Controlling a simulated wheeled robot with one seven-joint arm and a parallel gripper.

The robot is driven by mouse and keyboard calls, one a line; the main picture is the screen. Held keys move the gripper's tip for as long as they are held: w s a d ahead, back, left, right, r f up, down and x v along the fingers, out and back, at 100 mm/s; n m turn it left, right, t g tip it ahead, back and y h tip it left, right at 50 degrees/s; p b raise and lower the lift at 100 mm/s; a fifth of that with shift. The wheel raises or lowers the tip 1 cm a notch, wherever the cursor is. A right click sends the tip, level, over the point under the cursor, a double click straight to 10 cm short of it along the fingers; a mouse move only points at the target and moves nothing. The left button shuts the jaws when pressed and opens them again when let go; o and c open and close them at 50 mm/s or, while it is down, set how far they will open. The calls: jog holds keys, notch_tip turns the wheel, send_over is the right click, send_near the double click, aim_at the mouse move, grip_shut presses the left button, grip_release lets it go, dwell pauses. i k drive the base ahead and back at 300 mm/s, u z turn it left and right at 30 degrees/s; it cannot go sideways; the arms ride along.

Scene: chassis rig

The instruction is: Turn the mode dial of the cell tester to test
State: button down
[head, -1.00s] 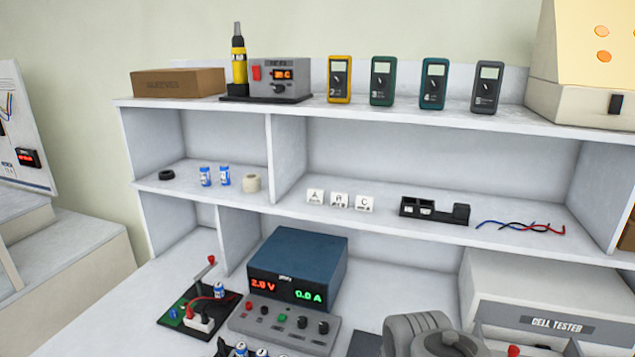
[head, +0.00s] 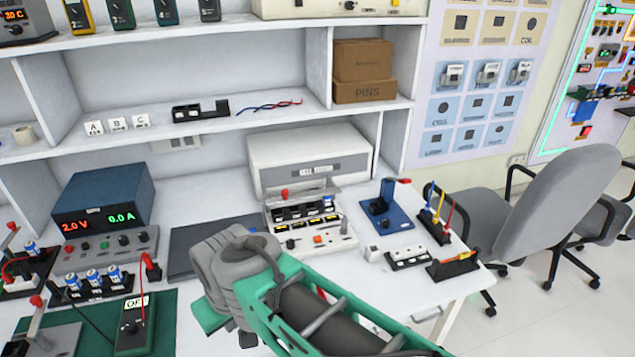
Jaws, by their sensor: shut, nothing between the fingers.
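The cell tester (head: 265,150) is a white box with a grey label strip, standing at the back of the bench in the middle of the head view. A row of cell slots and a control panel (head: 325,240) with an orange button lie in front of it. A small dark knob (head: 290,244) shows at the panel's left, but I cannot tell whether it is the mode dial or read any setting. My grey and green arm reaches over the bench in front of the panel's left side. My gripper is not visible.
A blue power supply (head: 103,200), cells in a black holder (head: 92,288) and a multimeter (head: 133,325) stand left. A blue fixture (head: 388,212) and a probe rack (head: 437,226) stand right of the tester. A shelf (head: 230,122) overhangs the back. A grey chair (head: 560,205) stands beyond the bench.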

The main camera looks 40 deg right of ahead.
aim_at(290, 243)
jog(key=z, duration=0.3)
jog(key=k, duration=0.1)
jog(key=u, duration=1.25)
jog(key=i, duration=0.65)
jog(key=z, duration=2.4)
jog(key=i, duration=0.5)
jog(key=z, duration=0.05)
